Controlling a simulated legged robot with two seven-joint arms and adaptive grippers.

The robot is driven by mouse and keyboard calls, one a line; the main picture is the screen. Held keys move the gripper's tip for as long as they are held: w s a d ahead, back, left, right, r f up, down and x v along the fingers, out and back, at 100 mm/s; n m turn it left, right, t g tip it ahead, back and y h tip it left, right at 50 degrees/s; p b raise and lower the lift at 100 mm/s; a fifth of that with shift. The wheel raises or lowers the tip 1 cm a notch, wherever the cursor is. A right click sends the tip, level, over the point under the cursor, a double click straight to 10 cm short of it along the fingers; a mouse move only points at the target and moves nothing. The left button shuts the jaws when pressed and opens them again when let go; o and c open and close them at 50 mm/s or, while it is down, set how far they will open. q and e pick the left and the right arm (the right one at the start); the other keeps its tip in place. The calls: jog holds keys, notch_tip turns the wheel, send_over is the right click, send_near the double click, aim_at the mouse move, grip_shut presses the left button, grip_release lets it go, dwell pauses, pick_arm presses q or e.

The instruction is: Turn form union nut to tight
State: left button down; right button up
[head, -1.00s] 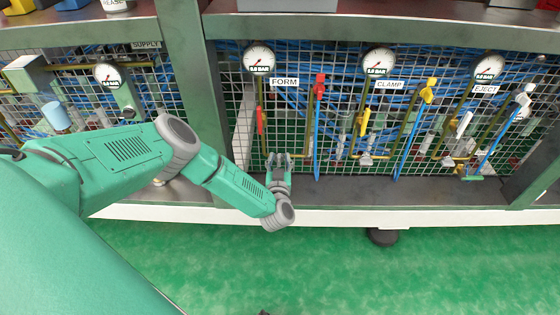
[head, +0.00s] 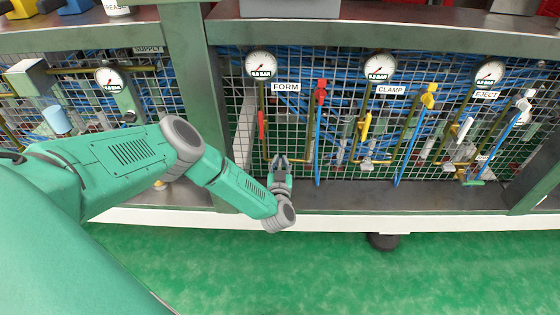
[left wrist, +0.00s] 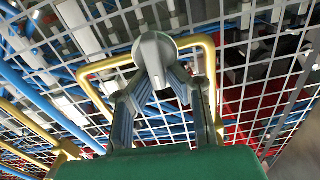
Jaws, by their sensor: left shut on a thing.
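The form union nut (left wrist: 155,50) is a grey rounded fitting on a bent brass pipe (left wrist: 100,68) in the left wrist view. My left gripper (left wrist: 163,85) has its two fingers closed against the nut from both sides. In the head view my left gripper (head: 281,161) is at the bottom of the FORM station, below the red-handled valve (head: 261,125), and it hides the nut there. The FORM gauge (head: 261,64) and FORM label (head: 286,87) are above. My right gripper is not in view.
Wire mesh (head: 235,120) stands behind the pipes, with blue hoses behind it. A red valve (head: 320,92) with a blue hose is just right of the gripper. CLAMP (head: 390,90) and EJECT (head: 486,95) stations are further right. The green floor is clear.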

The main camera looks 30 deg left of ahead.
pick_arm(q)
jog(key=m, duration=0.1)
jog(key=m+p, duration=0.1)
jog(key=m, duration=0.1)
jog(key=shift+w+d, duration=0.15)
jog(key=shift+d, duration=0.2)
jog(key=shift+w+d+f+m, duration=0.1)
jog(key=shift+d+m, duration=0.05)
jog(key=shift+m, duration=0.75)
jog(key=m+b, duration=0.1)
jog(key=m, duration=0.3)
jog(key=f+m+b, duration=0.1)
jog(key=m, duration=0.3)
jog(key=d+f+m+b, duration=0.1)
jog(key=m, duration=0.3)
jog(key=shift+w+f, duration=0.15)
jog(key=shift+m, duration=0.4)
jog(key=c, duration=1.6)
grip_release()
jog(key=shift+f, duration=0.1)
